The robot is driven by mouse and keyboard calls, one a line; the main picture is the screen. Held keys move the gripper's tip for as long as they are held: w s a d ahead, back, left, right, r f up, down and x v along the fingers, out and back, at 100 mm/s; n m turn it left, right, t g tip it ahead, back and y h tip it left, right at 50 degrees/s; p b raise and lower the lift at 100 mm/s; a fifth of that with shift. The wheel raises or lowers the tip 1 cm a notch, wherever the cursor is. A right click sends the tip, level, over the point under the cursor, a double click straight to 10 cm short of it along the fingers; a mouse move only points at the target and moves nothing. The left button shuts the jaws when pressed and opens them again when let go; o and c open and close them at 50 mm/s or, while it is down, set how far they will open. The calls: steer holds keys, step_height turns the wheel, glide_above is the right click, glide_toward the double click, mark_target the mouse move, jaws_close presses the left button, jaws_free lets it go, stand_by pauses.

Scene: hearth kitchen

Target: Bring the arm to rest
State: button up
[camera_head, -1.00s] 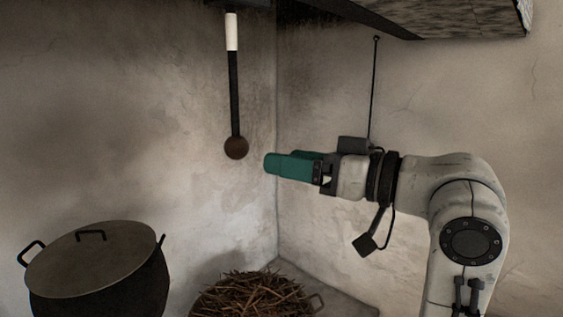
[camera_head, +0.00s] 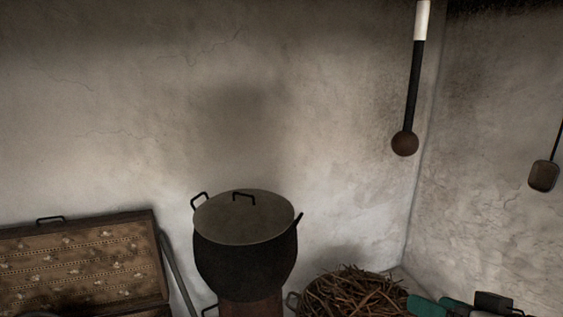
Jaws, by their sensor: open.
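My gripper (camera_head: 432,305) shows only in part at the bottom right edge, with green fingers pointing left. It is low, just right of the basket of twigs, and seems empty. The rest of my arm is out of the picture below and to the right.
A lidded black pot (camera_head: 246,262) stands in the middle, left of a basket of twigs (camera_head: 352,297). An open patterned chest (camera_head: 80,262) is at the left. A ladle (camera_head: 405,142) hangs near the corner, and another utensil (camera_head: 543,176) hangs at the right.

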steer(key=s+f+g+h, duration=0.1)
steer(key=s+f+g, duration=0.2)
steer(key=s+f, duration=0.5)
steer(key=s+f+g+h, duration=0.1)
steer(key=s+f+g, duration=0.3)
steer(key=f, duration=0.9)
steer(key=s+d+f+g+h, duration=0.1)
steer(key=s+f, duration=0.3)
steer(key=s, duration=0.4)
steer(key=s+d+f+g+h, duration=0.1)
steer(key=s+f+g, duration=0.2)
steer(key=s+f, duration=0.2)
steer(key=s, duration=0.2)
steer(key=shift+s+h, duration=0.4)
steer(key=shift+a+r, duration=0.1)
steer(key=shift+c, duration=0.2)
